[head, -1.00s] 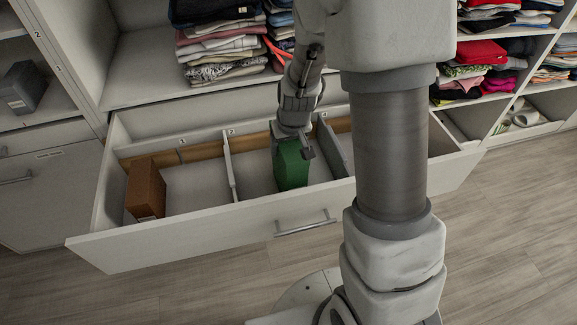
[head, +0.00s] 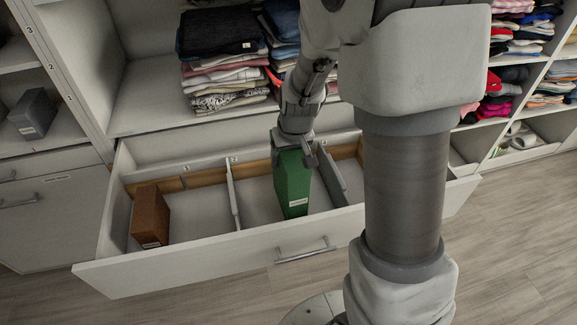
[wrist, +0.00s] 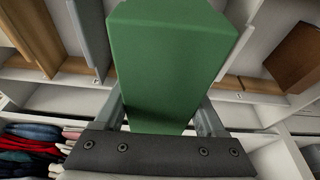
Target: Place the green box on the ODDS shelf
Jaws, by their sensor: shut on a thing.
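The green box (head: 292,184) is upright in the middle section of the open drawer (head: 205,253), with a small white label low on its front. My gripper (head: 295,150) comes down from above and is shut on the top of the box. In the wrist view the green box (wrist: 170,60) fills the middle between the two fingers of my gripper (wrist: 160,120). I cannot tell whether the box's base touches the drawer floor. No sign reading ODDS is legible in these frames.
A brown box (head: 150,216) stands in the drawer's left section. Dividers (head: 233,190) split the drawer. Folded clothes (head: 222,60) lie on the shelf above. A grey box (head: 32,114) sits on a shelf at the left. My arm blocks the right of the view.

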